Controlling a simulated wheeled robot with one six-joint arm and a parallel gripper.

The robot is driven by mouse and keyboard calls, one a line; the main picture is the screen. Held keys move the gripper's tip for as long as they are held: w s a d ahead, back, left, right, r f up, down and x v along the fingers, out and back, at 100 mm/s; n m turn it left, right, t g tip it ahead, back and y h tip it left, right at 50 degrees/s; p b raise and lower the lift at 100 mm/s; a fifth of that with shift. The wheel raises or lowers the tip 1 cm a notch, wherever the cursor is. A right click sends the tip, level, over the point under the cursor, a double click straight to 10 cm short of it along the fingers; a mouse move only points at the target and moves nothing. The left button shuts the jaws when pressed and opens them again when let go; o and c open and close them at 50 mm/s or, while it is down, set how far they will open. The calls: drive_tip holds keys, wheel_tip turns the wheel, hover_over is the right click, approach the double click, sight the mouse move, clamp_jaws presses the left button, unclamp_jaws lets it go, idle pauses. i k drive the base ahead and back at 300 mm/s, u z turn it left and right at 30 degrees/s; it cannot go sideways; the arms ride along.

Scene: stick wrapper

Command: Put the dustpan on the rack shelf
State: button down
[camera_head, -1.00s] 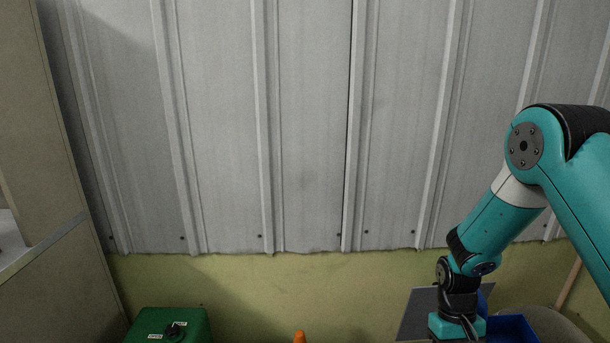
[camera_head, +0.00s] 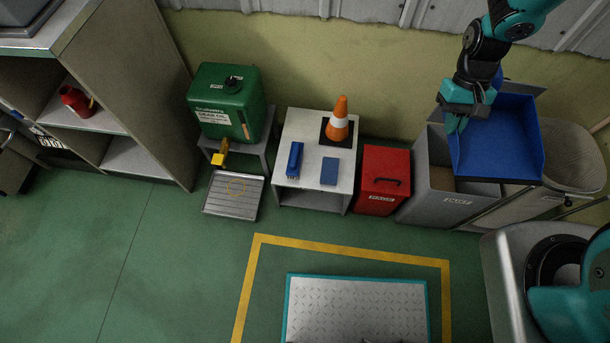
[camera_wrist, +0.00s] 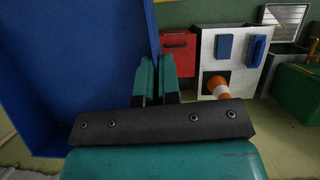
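The blue dustpan (camera_head: 505,145), a wide open pan, hangs in the air at the upper right of the head view, above the grey bin. My gripper (camera_head: 458,122) is shut on its left side wall. In the wrist view the dustpan (camera_wrist: 70,70) fills the left, and the close-set fingers of my gripper (camera_wrist: 157,85) meet its edge; the exact contact is partly hidden. A rack with shelves (camera_head: 120,158) stands at the far left of the head view. A red can (camera_head: 76,99) sits on one of its shelves, with bare room beside it.
A white stand (camera_head: 345,172) holds an orange cone (camera_head: 339,118) and blue items. A green oil container (camera_head: 230,100) stands left of it. The floor at left is clear.

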sight(297, 203)
drive_tip(key=u, duration=3.55)
drive_tip(key=k, duration=0.65)
drive_tip(key=z, duration=1.45)
